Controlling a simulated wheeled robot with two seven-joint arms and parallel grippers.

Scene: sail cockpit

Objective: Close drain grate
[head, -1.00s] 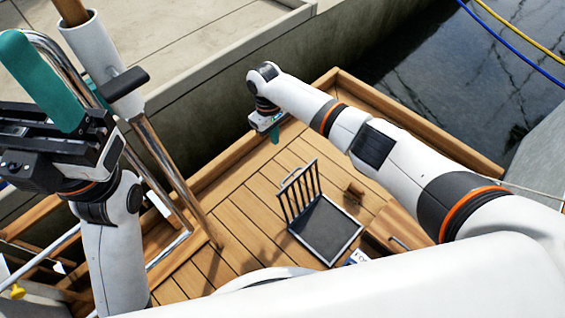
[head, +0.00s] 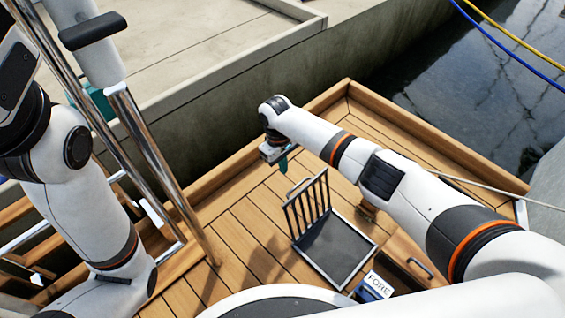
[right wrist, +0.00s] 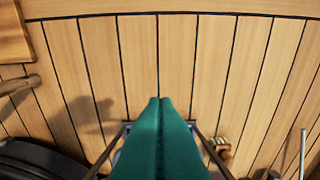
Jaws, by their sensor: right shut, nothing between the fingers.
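The drain grate (head: 308,208) is a dark barred panel with a small handle on top. It stands raised at the far left edge of the square, dark drain frame (head: 338,247) in the deck. My right gripper (head: 283,162) is just beyond the grate's top, apart from it as far as I can see, and points down at the deck. In the right wrist view its teal fingers (right wrist: 160,112) are pressed together and empty. Thin dark bars show on both sides behind them. My left gripper is out of view; only its arm shows at the left.
Wooden deck (head: 240,235) around the drain is mostly clear. A blue-and-white box (head: 375,286) marked FORE and a wooden panel with a handle (head: 420,268) lie right of the drain. A metal pole (head: 160,165) rises at the left. Water lies beyond the deck.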

